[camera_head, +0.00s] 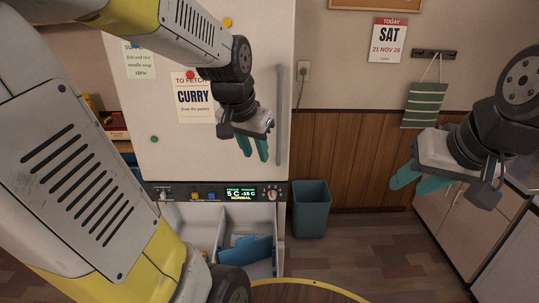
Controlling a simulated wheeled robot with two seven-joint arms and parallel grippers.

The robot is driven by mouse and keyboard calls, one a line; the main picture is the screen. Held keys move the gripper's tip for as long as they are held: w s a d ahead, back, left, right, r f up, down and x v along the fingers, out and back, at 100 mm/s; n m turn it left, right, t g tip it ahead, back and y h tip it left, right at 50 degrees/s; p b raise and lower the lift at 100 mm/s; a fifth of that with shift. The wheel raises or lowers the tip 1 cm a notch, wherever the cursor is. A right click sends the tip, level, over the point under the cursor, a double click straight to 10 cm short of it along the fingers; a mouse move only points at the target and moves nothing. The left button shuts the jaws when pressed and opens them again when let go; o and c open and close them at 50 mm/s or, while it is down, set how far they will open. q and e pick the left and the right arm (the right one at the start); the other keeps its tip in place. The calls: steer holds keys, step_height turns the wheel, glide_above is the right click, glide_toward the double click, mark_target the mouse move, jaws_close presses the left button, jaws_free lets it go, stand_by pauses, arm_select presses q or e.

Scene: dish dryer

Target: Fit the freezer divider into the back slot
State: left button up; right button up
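The freezer drawer (202,214) stands open below the fridge's control panel. A blue panel that looks like the freezer divider (247,251) sits tilted inside its right-hand part. I cannot tell whether the divider's edges are in any slot, and the back slot is not clearly visible. My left gripper (254,147) hangs in front of the fridge door, above the drawer and apart from the divider. It is empty and its teal fingers look spread. My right gripper (414,183) is at the right, far from the drawer, empty with its teal fingers apart.
The fridge door (218,157) is shut behind my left gripper. A blue-grey bin (311,210) stands on the floor just right of the drawer. A round yellow-edged surface (300,290) lies at the bottom. Cabinets (455,210) line the right side. The floor between is clear.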

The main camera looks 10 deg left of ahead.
arm_select(q)
steer(key=s+d+r+n, duration=0.1)
steer(key=s+r, duration=0.1)
steer(key=s, duration=0.3)
steer(key=s+d+r+n+t+h, duration=0.1)
steer(key=s+d, duration=0.1)
steer(key=s, duration=0.3)
steer(key=shift+s+d+r, duration=0.15)
steer(key=shift+d+r, duration=0.15)
steer(key=shift+r, duration=0.05)
steer(key=shift+o, duration=0.4)
